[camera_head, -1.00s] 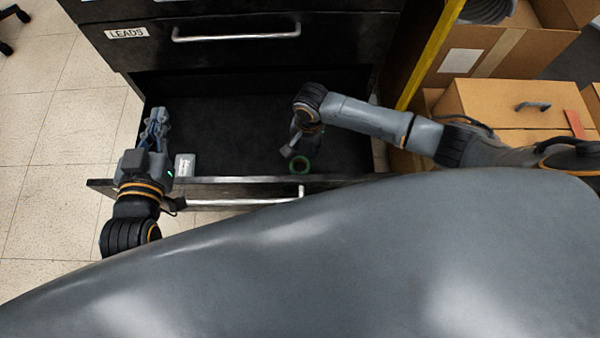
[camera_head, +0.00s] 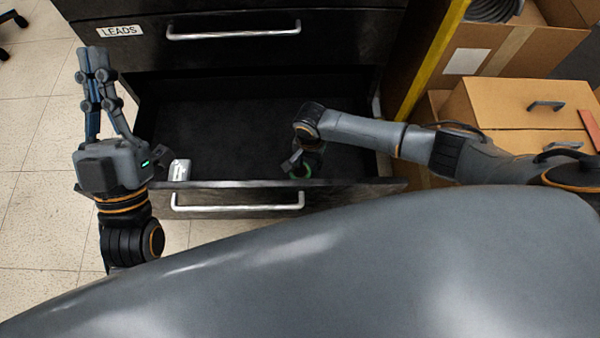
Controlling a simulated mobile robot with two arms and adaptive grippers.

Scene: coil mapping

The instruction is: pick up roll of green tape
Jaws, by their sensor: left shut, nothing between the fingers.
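The roll of green tape (camera_head: 307,172) lies in the open drawer (camera_head: 230,125), close to its front wall and right of the middle. Only part of its green ring shows; my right gripper (camera_head: 296,167) covers the rest. The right gripper points down at the tape, and its fingers are too small and hidden to tell whether they hold it. My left gripper (camera_head: 97,55) is raised at the left, outside the drawer, fingers pointing up and together, with nothing between them.
A small white box (camera_head: 180,170) is in the drawer's front left corner. A closed drawer labelled LEADS (camera_head: 120,31) is above. Cardboard boxes (camera_head: 520,100) and a yellow post (camera_head: 430,50) stand at the right. The drawer's middle is clear.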

